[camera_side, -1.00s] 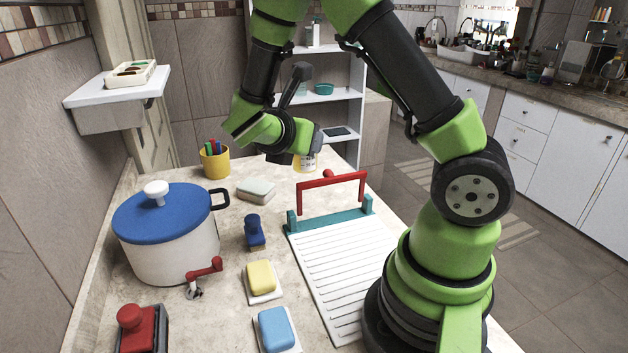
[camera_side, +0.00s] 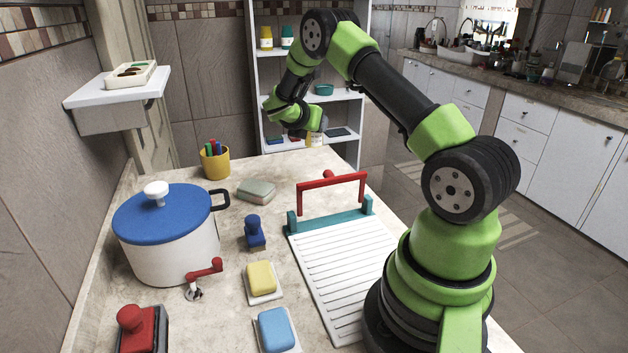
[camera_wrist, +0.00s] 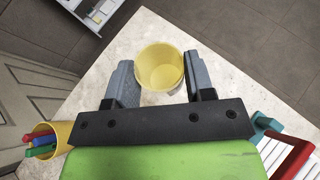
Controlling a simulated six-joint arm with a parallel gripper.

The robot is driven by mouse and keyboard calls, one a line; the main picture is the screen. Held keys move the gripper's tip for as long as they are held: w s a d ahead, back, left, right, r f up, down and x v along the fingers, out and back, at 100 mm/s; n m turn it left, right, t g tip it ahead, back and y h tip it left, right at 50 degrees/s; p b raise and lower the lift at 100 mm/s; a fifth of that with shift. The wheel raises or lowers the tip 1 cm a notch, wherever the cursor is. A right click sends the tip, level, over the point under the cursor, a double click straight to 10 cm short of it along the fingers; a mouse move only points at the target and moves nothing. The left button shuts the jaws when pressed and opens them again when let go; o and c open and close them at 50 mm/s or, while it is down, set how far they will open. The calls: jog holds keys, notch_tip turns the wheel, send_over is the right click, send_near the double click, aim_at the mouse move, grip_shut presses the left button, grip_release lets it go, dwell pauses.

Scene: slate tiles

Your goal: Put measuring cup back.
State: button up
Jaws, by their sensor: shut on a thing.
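The measuring cup is a pale yellow, see-through cup. In the wrist view the cup (camera_wrist: 160,68) stands between the two grey fingers, and I look down into its open, empty-looking mouth. My gripper (camera_wrist: 162,84) is shut on its sides. In the side view my gripper (camera_side: 312,132) is at the far end of the counter, in front of the white shelf unit (camera_side: 364,115). The cup (camera_side: 314,140) shows only as a small yellowish patch there, partly hidden by the gripper. It is held up, clear of the counter.
The shelf holds yellow and teal jars (camera_side: 266,38), a teal bowl (camera_side: 324,90) and a dark flat item (camera_side: 340,132). On the counter are a yellow pen cup (camera_side: 215,161), a blue-lidded pot (camera_side: 170,245), a red-handled rack (camera_side: 333,188) and several sponges and small items.

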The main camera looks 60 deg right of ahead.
notch_tip(320, 180, down, 11)
jog(key=shift+r, duration=0.2)
jog(key=shift+f, duration=0.1)
jog(key=o, duration=1)
jog(key=shift+c, duration=0.2)
